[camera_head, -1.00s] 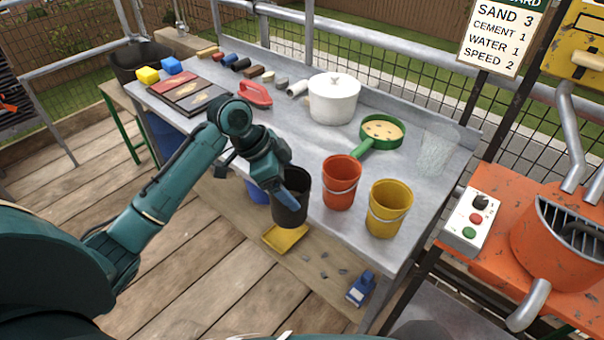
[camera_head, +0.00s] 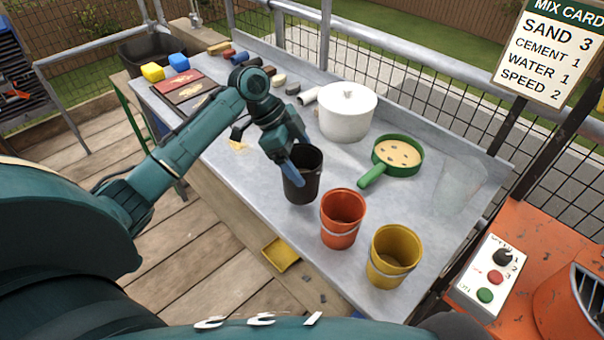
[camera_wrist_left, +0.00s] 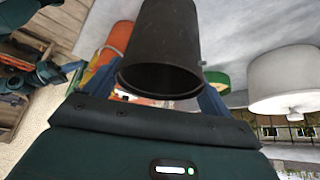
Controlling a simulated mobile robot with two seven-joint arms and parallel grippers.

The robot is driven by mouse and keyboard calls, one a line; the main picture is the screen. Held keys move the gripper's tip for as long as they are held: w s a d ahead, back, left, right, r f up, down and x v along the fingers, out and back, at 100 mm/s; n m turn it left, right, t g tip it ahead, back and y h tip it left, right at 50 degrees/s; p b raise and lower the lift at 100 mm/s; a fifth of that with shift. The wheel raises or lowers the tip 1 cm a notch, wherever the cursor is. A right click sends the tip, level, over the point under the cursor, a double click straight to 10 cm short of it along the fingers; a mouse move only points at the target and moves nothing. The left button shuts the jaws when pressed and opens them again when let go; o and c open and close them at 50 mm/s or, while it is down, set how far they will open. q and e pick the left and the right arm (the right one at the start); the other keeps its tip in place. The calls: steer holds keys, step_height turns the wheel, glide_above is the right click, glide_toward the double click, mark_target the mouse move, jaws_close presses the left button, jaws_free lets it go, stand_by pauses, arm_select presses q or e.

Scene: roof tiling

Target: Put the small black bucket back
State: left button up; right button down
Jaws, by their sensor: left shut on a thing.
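The small black bucket (camera_head: 303,180) is upright at the front edge of the grey metal table, left of the orange bucket. My left gripper (camera_head: 297,172) is shut on it from the left. I cannot tell whether its base touches the table. In the left wrist view the black bucket (camera_wrist_left: 165,50) fills the space between the fingers. The orange bucket (camera_head: 342,220) and the yellow bucket (camera_head: 392,258) stand to its right on the table. My right gripper is not in view.
A white lidded pot (camera_head: 347,112) and a green sieve (camera_head: 398,156) stand behind the buckets. A clear container (camera_head: 462,187) is at the right. The orange mixer's control box (camera_head: 491,278) is beside the table. Bare table (camera_head: 250,170) lies left of the black bucket.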

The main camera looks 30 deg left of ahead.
mark_target(301, 170)
arm_select(q)
steer(key=shift+f, duration=0.65)
step_height(301, 170, down, 2)
steer(key=shift+f, duration=0.55)
steer(key=shift+w, duration=0.1)
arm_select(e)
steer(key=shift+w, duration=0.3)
arm_select(q)
steer(key=shift+f, duration=0.15)
steer(key=o, duration=1.6)
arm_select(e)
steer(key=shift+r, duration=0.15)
arm_select(q)
steer(key=shift+o, duration=0.2)
